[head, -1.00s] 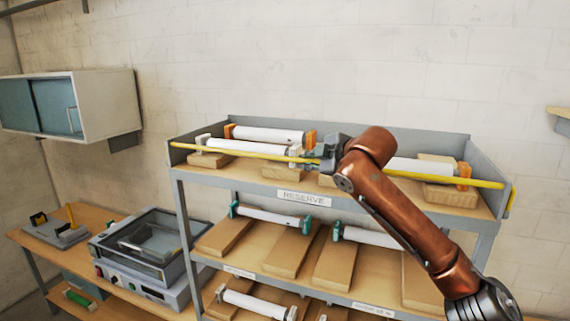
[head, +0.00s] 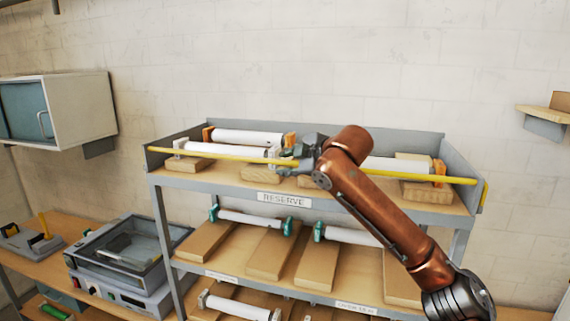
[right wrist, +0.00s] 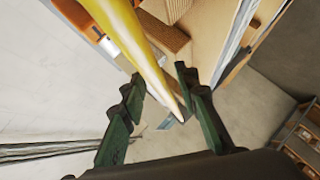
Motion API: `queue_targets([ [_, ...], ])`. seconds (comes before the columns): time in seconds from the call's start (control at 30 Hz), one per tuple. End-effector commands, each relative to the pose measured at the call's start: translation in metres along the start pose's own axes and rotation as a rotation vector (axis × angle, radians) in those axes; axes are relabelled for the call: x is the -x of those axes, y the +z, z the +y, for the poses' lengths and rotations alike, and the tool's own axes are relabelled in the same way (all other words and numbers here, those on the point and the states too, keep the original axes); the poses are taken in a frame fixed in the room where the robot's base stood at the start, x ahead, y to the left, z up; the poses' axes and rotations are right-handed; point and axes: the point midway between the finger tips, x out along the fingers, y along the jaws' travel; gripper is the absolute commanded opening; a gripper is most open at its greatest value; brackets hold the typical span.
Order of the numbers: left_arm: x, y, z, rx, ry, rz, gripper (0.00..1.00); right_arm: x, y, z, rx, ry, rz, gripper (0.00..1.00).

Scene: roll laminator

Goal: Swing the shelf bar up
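In the right wrist view the bar (right wrist: 137,48) passes between the two fingers of the right gripper (right wrist: 160,75). The fingers are apart, with gaps seen beside the bar. My right forearm hides part of the bar. My left gripper is not in view.
The grey shelf unit (head: 310,204) holds white rollers (head: 248,138) on wooden blocks behind the bar and on lower shelves. A laminator (head: 130,255) stands on the bench at left. A wall cabinet (head: 80,105) hangs at far left. The wall above the shelf is bare.

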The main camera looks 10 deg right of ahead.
Motion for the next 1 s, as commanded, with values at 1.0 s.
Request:
queue_targets([
  [1.0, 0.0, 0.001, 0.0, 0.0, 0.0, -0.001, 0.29, 0.119, 0.0, 0.0, 0.0, 0.0, 0.001, 0.29],
])
